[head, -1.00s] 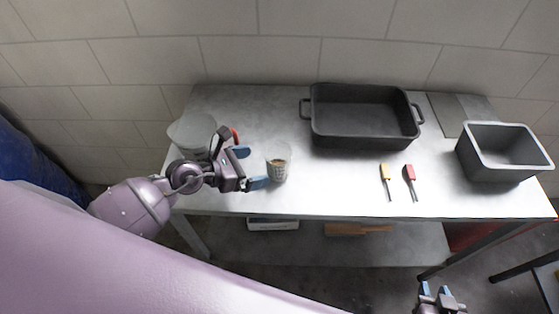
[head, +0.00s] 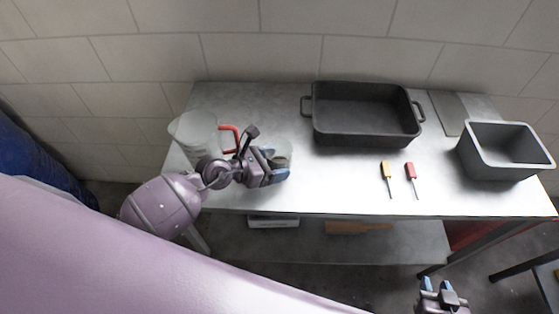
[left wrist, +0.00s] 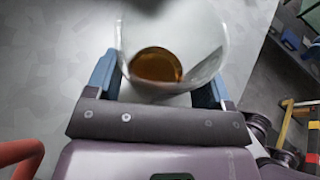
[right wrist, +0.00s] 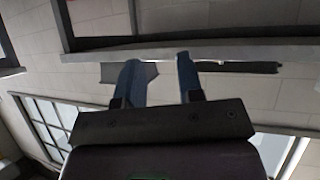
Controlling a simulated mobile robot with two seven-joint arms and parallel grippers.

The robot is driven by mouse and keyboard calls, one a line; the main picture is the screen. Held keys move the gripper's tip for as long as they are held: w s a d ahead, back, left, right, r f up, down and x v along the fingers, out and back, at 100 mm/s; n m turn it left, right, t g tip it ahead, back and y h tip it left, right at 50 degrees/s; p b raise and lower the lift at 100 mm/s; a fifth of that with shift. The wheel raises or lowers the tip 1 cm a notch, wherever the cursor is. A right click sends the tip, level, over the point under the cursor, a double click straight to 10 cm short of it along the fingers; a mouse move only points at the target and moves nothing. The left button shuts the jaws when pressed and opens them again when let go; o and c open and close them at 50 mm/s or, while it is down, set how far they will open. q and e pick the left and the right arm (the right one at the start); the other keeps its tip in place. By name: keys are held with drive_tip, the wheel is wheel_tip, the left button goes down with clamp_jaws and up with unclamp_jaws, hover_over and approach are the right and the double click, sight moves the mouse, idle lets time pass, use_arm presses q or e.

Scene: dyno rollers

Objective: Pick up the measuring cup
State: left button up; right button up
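The measuring cup (head: 283,147) is a small clear cup on the left part of the table, partly hidden by my left gripper in the head view. In the left wrist view the cup (left wrist: 170,40) has amber contents at its bottom. My left gripper (head: 275,164) has its blue fingers on either side of the cup. The cup's near side lies between the fingers in the left wrist view (left wrist: 160,85), and firm contact does not show. My right gripper (head: 436,286) is open and empty, in front of the table's edge; its parted fingers show in the right wrist view (right wrist: 159,82).
A larger translucent jug (head: 193,130) with a red handle (head: 236,138) stands left of the cup, close to my left wrist. A black roasting pan (head: 365,118), a grey bin (head: 503,150), a yellow-handled tool (head: 387,172) and a red-handled tool (head: 410,172) are to the right.

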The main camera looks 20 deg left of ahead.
sight(274, 156)
use_arm(q)
drive_tip(key=c, duration=0.5)
drive_tip(key=shift+c, duration=0.4)
use_arm(e)
drive_tip(key=shift+s+d+f, duration=0.1)
drive_tip(key=shift+s+f, duration=0.2)
drive_tip(key=shift+s, duration=0.15)
use_arm(q)
drive_tip(key=shift+r, duration=0.25)
use_arm(e)
drive_tip(key=shift+w+r, duration=0.15)
use_arm(q)
drive_tip(key=shift+r+p, duration=0.35)
drive_tip(key=shift+r, duration=0.35)
drive_tip(key=shift+r+p, duration=0.3)
drive_tip(key=shift+r, duration=0.5)
wheel_tip(274, 156, up, 16)
drive_tip(key=p, duration=0.2)
drive_tip(key=shift+r, duration=0.25)
use_arm(e)
drive_tip(key=shift+r, duration=1.85)
